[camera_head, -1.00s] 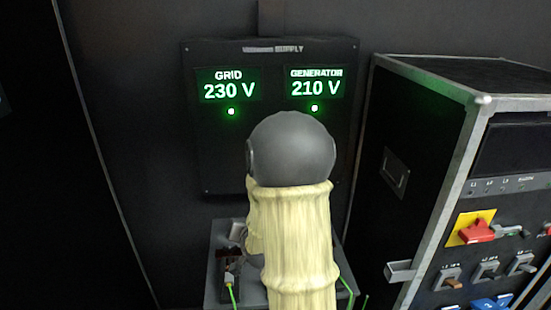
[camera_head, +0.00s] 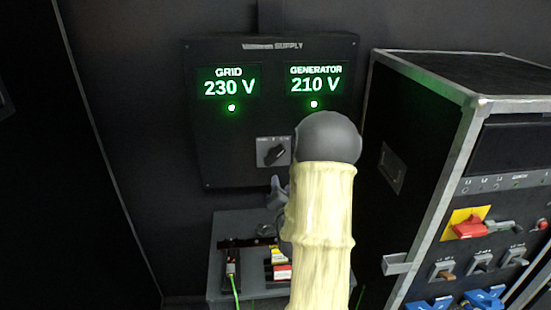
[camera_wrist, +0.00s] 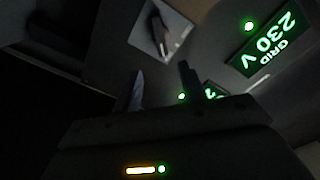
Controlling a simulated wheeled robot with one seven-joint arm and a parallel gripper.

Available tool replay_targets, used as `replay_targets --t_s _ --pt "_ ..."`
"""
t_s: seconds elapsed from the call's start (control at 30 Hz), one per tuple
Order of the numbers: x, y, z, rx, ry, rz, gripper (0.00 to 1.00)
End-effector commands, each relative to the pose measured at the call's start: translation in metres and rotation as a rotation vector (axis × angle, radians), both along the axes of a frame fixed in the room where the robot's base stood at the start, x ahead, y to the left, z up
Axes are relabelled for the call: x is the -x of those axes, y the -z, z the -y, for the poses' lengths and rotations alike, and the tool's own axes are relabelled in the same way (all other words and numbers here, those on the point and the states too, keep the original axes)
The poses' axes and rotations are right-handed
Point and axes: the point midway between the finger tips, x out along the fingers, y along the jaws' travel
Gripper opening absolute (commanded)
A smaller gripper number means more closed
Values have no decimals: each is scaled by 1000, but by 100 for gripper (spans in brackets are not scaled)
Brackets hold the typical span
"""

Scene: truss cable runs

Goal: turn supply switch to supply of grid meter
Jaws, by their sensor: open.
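The supply panel (camera_head: 220,135) is a dark wall box with two lit green meters. The grid meter (camera_head: 229,88) on the left reads 230 V, and the generator meter (camera_head: 315,85) on the right reads 210 V. The supply switch (camera_head: 274,152) is a dark knob on a small grey plate below and between them. Its handle looks slanted, leaning toward the upper right; the plate's labels are too small to read. The switch also shows in the wrist view (camera_wrist: 159,34), ahead of my gripper (camera_wrist: 163,84), which is open and empty. My forearm hides the panel's lower right.
A grey box (camera_head: 225,225) with cable connectors and a green cable stands below the panel. A black flight case (camera_head: 420,150) with several switches and a red handle stands close on the right. The wall left of the panel is clear.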

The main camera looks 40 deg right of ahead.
Motion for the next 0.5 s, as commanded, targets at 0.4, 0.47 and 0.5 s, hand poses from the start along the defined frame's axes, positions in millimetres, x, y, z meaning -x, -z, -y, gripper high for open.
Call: replay_targets --t_s 0.4,0.47,0.5 --pt "-55 -4 34 1 0 -1 42" --pt "-62 -4 39 1 1 0 42" --pt "-68 -3 41 1 0 -1 42"
